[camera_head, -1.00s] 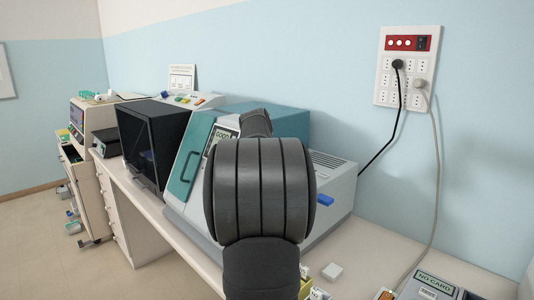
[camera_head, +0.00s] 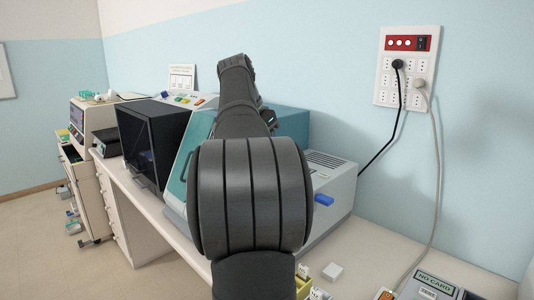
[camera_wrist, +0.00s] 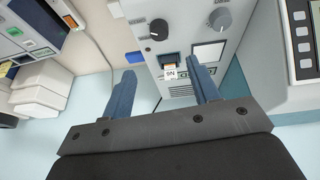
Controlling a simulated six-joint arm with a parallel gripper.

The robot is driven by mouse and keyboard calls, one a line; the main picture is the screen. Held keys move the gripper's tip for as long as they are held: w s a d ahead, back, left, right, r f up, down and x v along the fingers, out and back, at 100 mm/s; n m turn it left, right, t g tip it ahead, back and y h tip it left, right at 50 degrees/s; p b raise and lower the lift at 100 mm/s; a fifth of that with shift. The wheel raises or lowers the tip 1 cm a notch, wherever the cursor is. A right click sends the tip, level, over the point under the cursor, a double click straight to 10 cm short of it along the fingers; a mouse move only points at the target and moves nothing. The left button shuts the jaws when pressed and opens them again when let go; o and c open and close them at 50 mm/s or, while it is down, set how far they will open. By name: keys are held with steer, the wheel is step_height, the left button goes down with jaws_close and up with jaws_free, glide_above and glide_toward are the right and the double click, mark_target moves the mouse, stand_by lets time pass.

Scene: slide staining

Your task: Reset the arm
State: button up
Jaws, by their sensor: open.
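My gripper (camera_wrist: 166,92) shows in the wrist view with its two blue fingers spread apart and nothing between them. The gripper itself does not show clearly there.
A black box-shaped device (camera_head: 150,140) stands left of the teal machine on the bench (camera_head: 355,250). A blue tab (camera_head: 323,200) sticks out of the machine's right side. Cables hang from the wall socket panel (camera_head: 407,66).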

steer(key=x, duration=1.3)
steer(key=shift+f, duration=0.35)
steer(key=n+y, duration=0.1)
steer(key=n, duration=0.2)
steer(key=n+t+y, duration=0.1)
steer(key=n, duration=0.2)
steer(key=shift+s+d, duration=0.1)
steer(key=shift+d, duration=0.05)
steer(key=n+y, duration=0.1)
steer(key=n, duration=0.2)
steer(key=n+y, duration=0.1)
steer(key=n, duration=0.1)
steer(key=shift+d+n+t, duration=0.15)
steer(key=shift+n+t, duration=0.15)
steer(key=shift+n, duration=0.1)
steer(key=shift+r, duration=0.25)
steer(key=shift+s+r, duration=0.35)
steer(key=shift+r, duration=0.3)
steer(key=shift+o, duration=0.5)
